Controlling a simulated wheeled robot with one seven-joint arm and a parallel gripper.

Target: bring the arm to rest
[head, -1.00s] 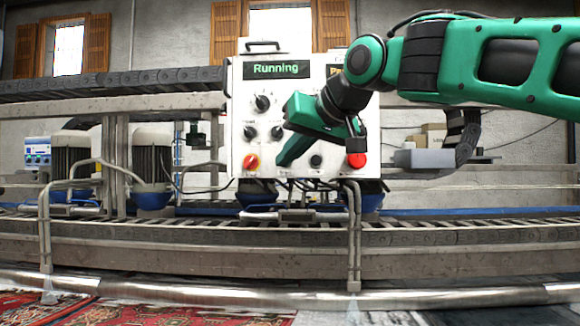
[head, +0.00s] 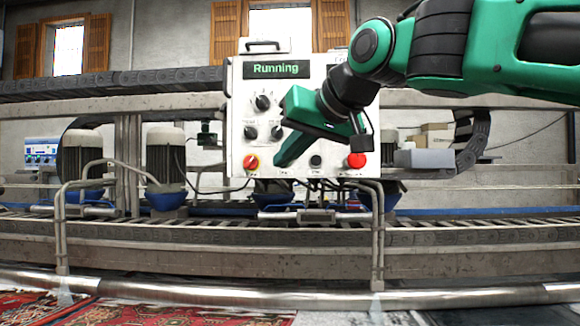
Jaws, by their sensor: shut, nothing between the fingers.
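My gripper (head: 283,160) is shut and empty in the head view. It hangs in front of the white control panel (head: 240,128), its tip pointing down and left. The panel's display (head: 275,68) reads "Running". A red knob (head: 250,161) shows left of the gripper tip, with dark knobs above it. A black knob (head: 315,161) and a red button (head: 356,160) show to its right. My green arm reaches in from the upper right and hides the panel's upper right part. I cannot tell how far the gripper is from the panel face.
The machine's metal frame and rail (head: 180,255) run across the view behind and below. Motors with blue bases (head: 166,165) stand at the left. A grey box (head: 424,159) is at the right. Red patterned rugs (head: 170,312) lie at the bottom left.

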